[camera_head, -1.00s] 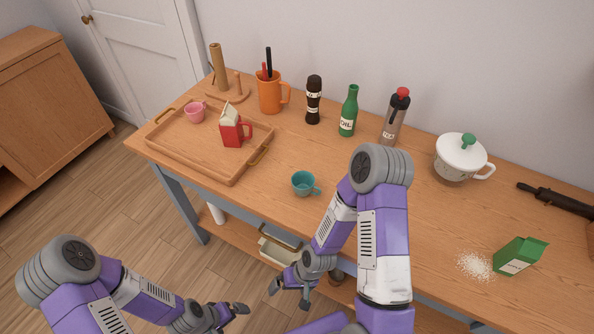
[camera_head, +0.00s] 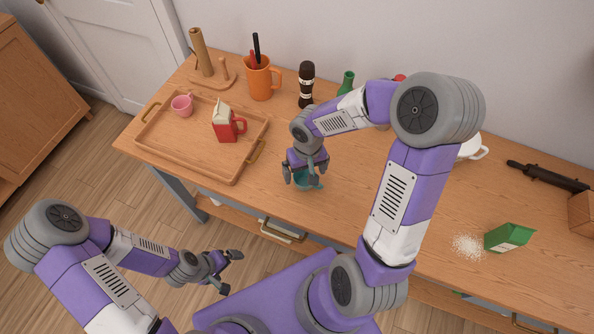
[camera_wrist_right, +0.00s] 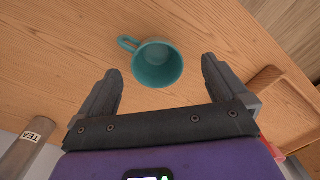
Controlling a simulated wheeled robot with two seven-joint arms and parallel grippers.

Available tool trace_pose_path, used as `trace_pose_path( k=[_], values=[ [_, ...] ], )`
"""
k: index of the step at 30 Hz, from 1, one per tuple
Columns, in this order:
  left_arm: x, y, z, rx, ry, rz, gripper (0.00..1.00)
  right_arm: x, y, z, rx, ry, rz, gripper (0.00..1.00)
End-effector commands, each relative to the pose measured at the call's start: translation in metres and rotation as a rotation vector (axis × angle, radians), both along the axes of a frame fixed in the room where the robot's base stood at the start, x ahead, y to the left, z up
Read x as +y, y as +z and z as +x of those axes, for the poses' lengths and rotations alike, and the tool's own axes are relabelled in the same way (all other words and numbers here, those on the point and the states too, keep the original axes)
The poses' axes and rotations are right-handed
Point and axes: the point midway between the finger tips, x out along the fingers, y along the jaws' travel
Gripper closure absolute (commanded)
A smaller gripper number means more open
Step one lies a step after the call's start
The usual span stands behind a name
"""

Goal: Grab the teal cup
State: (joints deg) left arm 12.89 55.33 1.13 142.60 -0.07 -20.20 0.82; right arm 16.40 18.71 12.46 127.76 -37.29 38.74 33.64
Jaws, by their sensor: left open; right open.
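The teal cup (camera_head: 308,180) stands on the wooden table near its front edge, partly hidden by my right gripper in the head view. In the right wrist view the teal cup (camera_wrist_right: 157,64) is upright, its open mouth facing the camera and its handle toward the upper left. My right gripper (camera_head: 304,186) is open above the cup, and its fingers (camera_wrist_right: 160,80) show on either side, apart from the cup. My left gripper (camera_head: 230,270) is open and empty, low in front of the table, away from the cup.
A wooden tray (camera_head: 180,158) with a pink cup (camera_head: 182,104) and a red carton-like jug (camera_head: 228,125) lies left of my right gripper. An orange mug (camera_head: 260,80), a dark bottle (camera_head: 306,86) and a green bottle (camera_head: 346,82) stand behind. A green carton (camera_head: 508,238) lies by spilled white grains at right.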

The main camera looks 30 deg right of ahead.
Motion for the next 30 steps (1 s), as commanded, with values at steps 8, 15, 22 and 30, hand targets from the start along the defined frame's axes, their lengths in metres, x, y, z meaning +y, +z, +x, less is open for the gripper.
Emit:
trace_pose_path(
  k=[8, 15, 22, 30],
  values=[
    [0.0, -0.011, -0.001, 0.001, 0.0, 0.0, 0.0, -0.008, -0.019, 0.001, -0.001, -0.008, -0.031, 0.0],
    [0.0, -0.015, -0.001, 0.001, 0.0, 0.0, 0.0, -0.005, -0.049, 0.008, 0.001, -0.007, -0.029, 0.0],
    [0.0, -0.02, -0.001, 0.001, 0.0, 0.0, 0.0, -0.005, -0.074, 0.009, -0.003, -0.007, -0.03, 0.0],
    [0.0, -0.019, -0.001, 0.001, 0.0, 0.0, 0.0, -0.005, -0.074, 0.009, -0.003, -0.008, -0.03, 0.05]
  ],
)
